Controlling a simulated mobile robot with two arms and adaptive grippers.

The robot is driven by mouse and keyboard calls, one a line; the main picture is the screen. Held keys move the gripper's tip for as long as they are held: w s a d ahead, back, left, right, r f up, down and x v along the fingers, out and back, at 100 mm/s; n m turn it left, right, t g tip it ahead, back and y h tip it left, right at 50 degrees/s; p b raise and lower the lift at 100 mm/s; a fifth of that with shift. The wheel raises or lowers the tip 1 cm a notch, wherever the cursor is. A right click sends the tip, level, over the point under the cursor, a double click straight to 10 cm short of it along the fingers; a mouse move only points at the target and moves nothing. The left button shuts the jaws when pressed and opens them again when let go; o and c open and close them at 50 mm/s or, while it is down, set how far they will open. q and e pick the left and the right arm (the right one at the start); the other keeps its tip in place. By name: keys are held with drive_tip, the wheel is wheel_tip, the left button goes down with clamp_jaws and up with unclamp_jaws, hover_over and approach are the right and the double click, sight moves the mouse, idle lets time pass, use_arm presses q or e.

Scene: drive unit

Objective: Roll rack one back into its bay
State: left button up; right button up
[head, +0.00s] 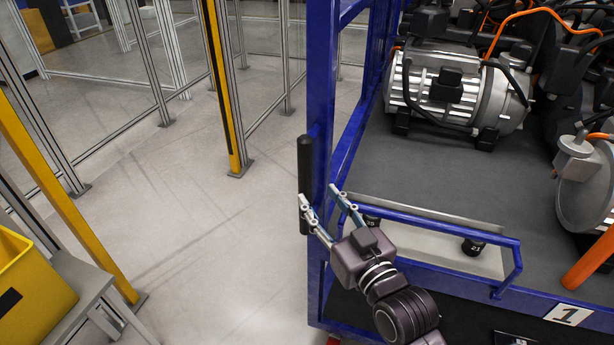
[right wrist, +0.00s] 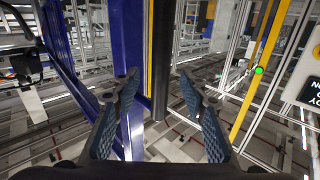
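Rack one is a blue-framed rack (head: 320,70) with a grey deck and a white "1" plate (head: 567,314) at its front right. A black vertical handle (head: 305,158) is fixed to its left front post. My right gripper (head: 318,193) is open at the handle's lower part, one finger overlapping it in the head view. In the right wrist view the handle (right wrist: 163,45) stands between the open fingertips (right wrist: 158,80), seemingly just ahead; contact cannot be told. The blue post (right wrist: 62,50) is left of it. My left gripper is not in view. The bay is not clearly identifiable.
The rack carries silver motors (head: 455,90) and black parts with orange cables. A yellow post (head: 222,90) and fence panels stand at the back left. A yellow bin (head: 30,290) sits on a grey stand at lower left. Clear floor (head: 210,240) lies left of the rack.

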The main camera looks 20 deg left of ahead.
sight(309, 186)
drive_tip(key=p+x, duration=0.1)
drive_tip(key=x, duration=0.6)
drive_tip(key=shift+a+f, duration=0.1)
drive_tip(key=shift+a, duration=0.05)
drive_tip(key=shift+c, duration=0.5)
clamp_jaws()
